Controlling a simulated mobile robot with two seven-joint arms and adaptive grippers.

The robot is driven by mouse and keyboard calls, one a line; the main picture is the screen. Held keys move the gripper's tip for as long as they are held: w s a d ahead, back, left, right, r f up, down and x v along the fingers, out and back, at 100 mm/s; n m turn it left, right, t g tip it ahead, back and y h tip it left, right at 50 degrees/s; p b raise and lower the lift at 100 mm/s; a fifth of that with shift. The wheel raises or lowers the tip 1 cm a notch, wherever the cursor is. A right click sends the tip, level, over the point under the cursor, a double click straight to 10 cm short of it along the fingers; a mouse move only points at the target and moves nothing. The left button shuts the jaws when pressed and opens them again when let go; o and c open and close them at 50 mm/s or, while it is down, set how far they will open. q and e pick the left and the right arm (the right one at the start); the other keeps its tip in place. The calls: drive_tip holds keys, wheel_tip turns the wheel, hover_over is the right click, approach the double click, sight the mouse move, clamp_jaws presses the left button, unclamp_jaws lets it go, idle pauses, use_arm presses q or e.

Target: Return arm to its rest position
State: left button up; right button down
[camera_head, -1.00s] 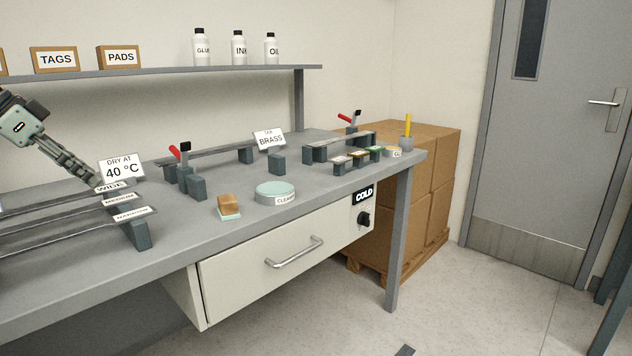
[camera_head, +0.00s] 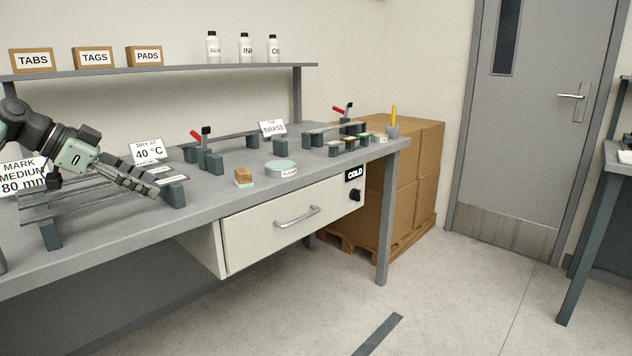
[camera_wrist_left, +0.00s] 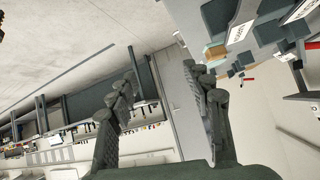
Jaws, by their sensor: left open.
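My left arm comes in from the left in the head view, and its gripper (camera_head: 134,181) hangs over the workbench (camera_head: 120,240), in front of the specimen rack strips (camera_head: 60,212). In the left wrist view the two fingers of the left gripper (camera_wrist_left: 165,90) stand apart with nothing between them. The gripper partly hides the strips and their labels behind it. My right gripper is in neither view.
On the bench stand a "DRY AT 40 °C" sign (camera_head: 149,150), a sponge block (camera_head: 243,177), a round cleaner tin (camera_head: 281,169) and a red-handled clamp (camera_head: 204,142). Boxes (camera_head: 415,180) stand beyond the bench. The floor (camera_head: 455,300) in front is clear.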

use_arm(q)
drive_tip(key=w+d+f+m+t+h, duration=0.1)
drive_tip(key=w+d+f+t+h, duration=0.2)
drive_tip(key=d+f, duration=0.35)
drive_tip(key=w+d+f+t+h, duration=0.2)
drive_tip(key=w+d+f, duration=0.15)
drive_tip(key=d, duration=0.55)
drive_tip(key=s+a+f+n+t+y, duration=0.1)
drive_tip(key=s+f+n+t+y, duration=0.2)
drive_tip(key=f, duration=0.5)
drive_tip(key=a+f+n+t+y, duration=0.2)
drive_tip(key=f+n+y, duration=0.25)
drive_tip(key=f, duration=0.35)
drive_tip(key=s+a+f+n+g+y, duration=0.2)
drive_tip(key=s+f+g+y, duration=0.1)
drive_tip(key=s+f, duration=0.85)
drive_tip(key=s+a+f+n+g+y, duration=0.15)
drive_tip(key=s+f+g+y, duration=0.25)
drive_tip(key=s+f, duration=0.7)
drive_tip(key=s+f+g, duration=0.3)
drive_tip(key=s+f, duration=0.5)
drive_tip(key=s, duration=0.2)
drive_tip(key=s+d+f+g, duration=0.1)
drive_tip(key=s+f+g, duration=0.3)
drive_tip(key=s+f, duration=0.4)
drive_tip(key=s, duration=0.3)
drive_tip(key=shift+s, duration=0.15)
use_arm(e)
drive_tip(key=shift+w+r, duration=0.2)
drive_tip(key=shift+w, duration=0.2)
